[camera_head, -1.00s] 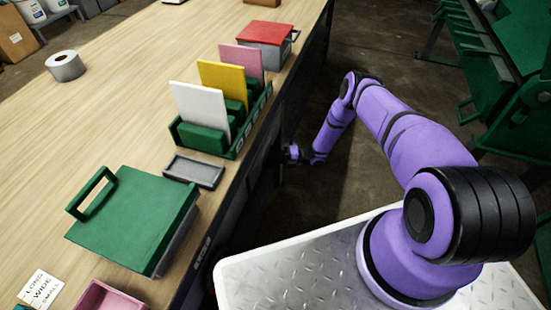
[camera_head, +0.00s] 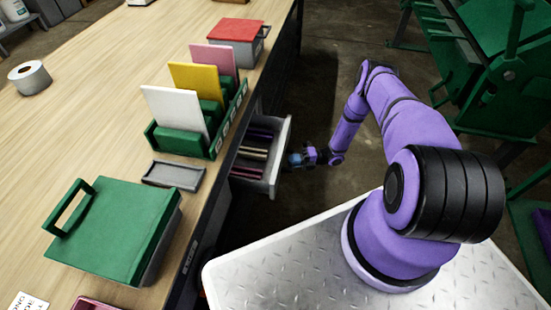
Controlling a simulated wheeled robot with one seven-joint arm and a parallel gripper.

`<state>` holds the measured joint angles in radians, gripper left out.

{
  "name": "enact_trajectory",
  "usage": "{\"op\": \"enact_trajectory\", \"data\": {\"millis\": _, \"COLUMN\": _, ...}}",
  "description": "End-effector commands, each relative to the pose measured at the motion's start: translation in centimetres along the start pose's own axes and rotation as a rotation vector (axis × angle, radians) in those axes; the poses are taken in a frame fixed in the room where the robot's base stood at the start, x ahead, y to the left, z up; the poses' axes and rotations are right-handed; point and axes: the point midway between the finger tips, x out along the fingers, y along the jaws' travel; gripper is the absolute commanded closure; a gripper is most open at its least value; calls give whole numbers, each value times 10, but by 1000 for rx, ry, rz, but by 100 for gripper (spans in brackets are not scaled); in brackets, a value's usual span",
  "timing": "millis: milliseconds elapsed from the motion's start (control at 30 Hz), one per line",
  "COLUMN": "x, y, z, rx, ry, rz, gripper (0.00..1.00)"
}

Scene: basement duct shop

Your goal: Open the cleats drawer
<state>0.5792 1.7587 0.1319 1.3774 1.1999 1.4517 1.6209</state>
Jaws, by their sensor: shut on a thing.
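A light grey drawer (camera_head: 285,142) stands pulled out from the front of the workbench, below the green card holder. Strips in purple, tan and pink lie inside it. Whether its front bears a label cannot be seen from here. My gripper (camera_head: 293,159) is at the outer face of the drawer front and is shut on what appears to be its handle, which is mostly hidden by the fingers.
On the workbench (camera_head: 100,120) stand a green card holder (camera_head: 228,122) with white, yellow and pink cards, a grey tray (camera_head: 174,174), a green lidded box (camera_head: 115,230), a red-lidded box (camera_head: 237,32) and a tape roll (camera_head: 30,78). Green machinery (camera_head: 500,70) stands at right.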

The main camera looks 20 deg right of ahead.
Motion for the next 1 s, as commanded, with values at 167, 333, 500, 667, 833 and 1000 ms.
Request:
{"op": "enact_trajectory", "data": {"millis": 167, "x": -38, "y": -1, "z": -16, "rx": 2, "ry": -2, "rz": -2, "gripper": 100}}
{"op": "enact_trajectory", "data": {"millis": 333, "x": -62, "y": 0, "z": -26, "rx": 1, "ry": 0, "rz": -1, "gripper": 100}}
{"op": "enact_trajectory", "data": {"millis": 500, "x": -76, "y": -1, "z": -32, "rx": 1, "ry": 1, "rz": -2, "gripper": 100}}
{"op": "enact_trajectory", "data": {"millis": 667, "x": -81, "y": -1, "z": -34, "rx": 1, "ry": 2, "rz": -2, "gripper": 100}}
{"op": "enact_trajectory", "data": {"millis": 833, "x": -81, "y": -1, "z": -34, "rx": 1, "ry": 2, "rz": -2, "gripper": 100}}
{"op": "enact_trajectory", "data": {"millis": 1000, "x": -81, "y": -1, "z": -34, "rx": 1, "ry": 2, "rz": -2, "gripper": 100}}
